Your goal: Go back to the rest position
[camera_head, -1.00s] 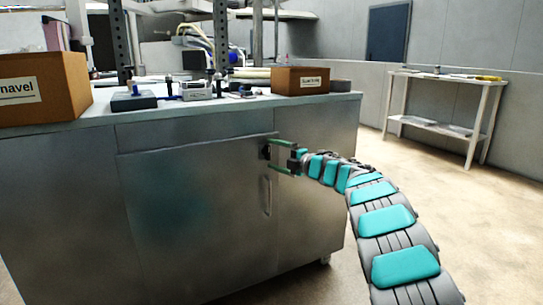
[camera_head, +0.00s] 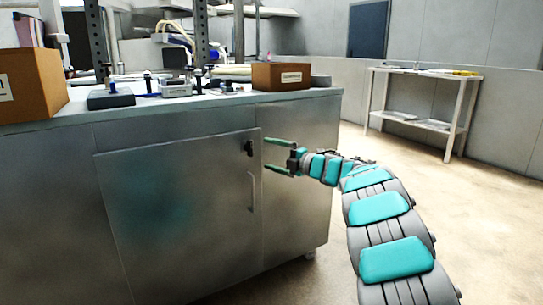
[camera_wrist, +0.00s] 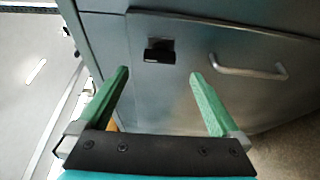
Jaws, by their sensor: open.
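My gripper (camera_head: 279,157) is open, its two green fingers pointing left at the front of a metal cabinet (camera_head: 292,185). In the wrist view my gripper (camera_wrist: 159,88) has nothing between its fingers. The cabinet door (camera_head: 180,220) has a small black latch (camera_head: 249,148) at its upper right and a vertical bar handle (camera_head: 252,192) below it. The black latch (camera_wrist: 160,50) and the handle (camera_wrist: 248,68) also show in the wrist view, ahead of the fingers and apart from them. The door seems to stand slightly out from the cabinet front.
On the worktop (camera_head: 180,104) stand a large brown box (camera_head: 40,85), a smaller brown box (camera_head: 281,76) and several small tools. A white shelf table (camera_head: 425,100) stands at the back right. The floor (camera_head: 480,220) on the right is clear.

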